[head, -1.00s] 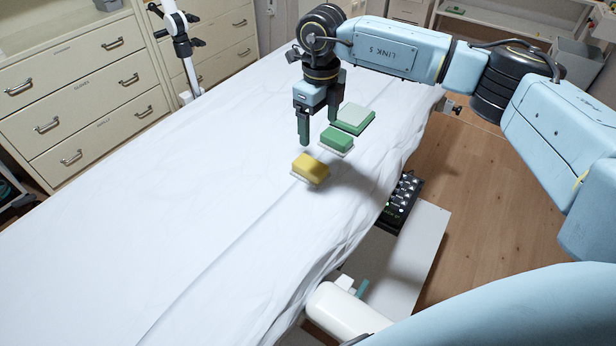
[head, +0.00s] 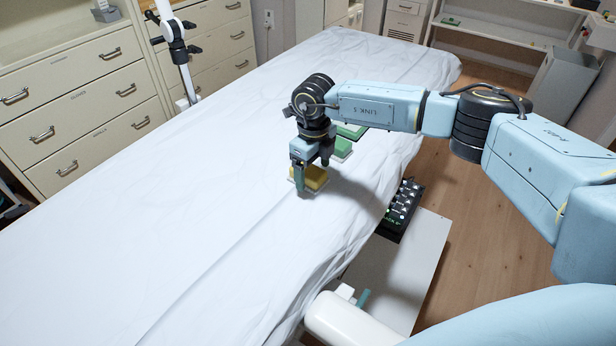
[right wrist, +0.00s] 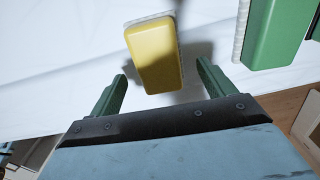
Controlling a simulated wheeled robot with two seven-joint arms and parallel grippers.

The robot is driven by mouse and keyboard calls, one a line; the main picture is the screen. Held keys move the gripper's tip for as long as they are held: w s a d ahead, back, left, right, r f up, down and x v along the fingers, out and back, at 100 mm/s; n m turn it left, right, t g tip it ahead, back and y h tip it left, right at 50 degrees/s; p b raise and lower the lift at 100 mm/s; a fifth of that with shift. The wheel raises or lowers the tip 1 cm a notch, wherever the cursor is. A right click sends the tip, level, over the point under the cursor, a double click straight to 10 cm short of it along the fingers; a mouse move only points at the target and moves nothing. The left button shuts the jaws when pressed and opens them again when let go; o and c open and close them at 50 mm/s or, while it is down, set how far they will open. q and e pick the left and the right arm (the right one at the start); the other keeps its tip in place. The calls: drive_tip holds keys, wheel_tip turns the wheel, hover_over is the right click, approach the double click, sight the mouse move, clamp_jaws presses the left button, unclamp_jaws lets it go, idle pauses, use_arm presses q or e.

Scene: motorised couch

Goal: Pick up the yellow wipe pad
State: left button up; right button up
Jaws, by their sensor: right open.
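The yellow wipe pad (head: 313,178) lies on the white-sheeted couch (head: 190,210), partly hidden behind a finger in the head view. In the right wrist view the yellow wipe pad (right wrist: 155,57) shows its top, with a pale edge along its far and right sides. My right gripper (head: 313,180) is open and low over the pad. In the right wrist view its two green fingers (right wrist: 160,82) stand apart, with the pad's near end between and just beyond their tips. I cannot tell if a finger touches it. My left gripper is not in view.
A green pad (head: 342,148) lies close behind the yellow one, and it also shows in the right wrist view (right wrist: 280,32). Another green block (head: 351,131) lies farther back. A black control box (head: 402,206) is beside the couch. The couch is clear at left.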

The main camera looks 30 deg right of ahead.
sight(313, 172)
wheel_tip(313, 172, down, 2)
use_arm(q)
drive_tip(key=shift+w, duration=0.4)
use_arm(e)
drive_tip(key=c, duration=1.1)
drive_tip(key=shift+r, duration=0.15)
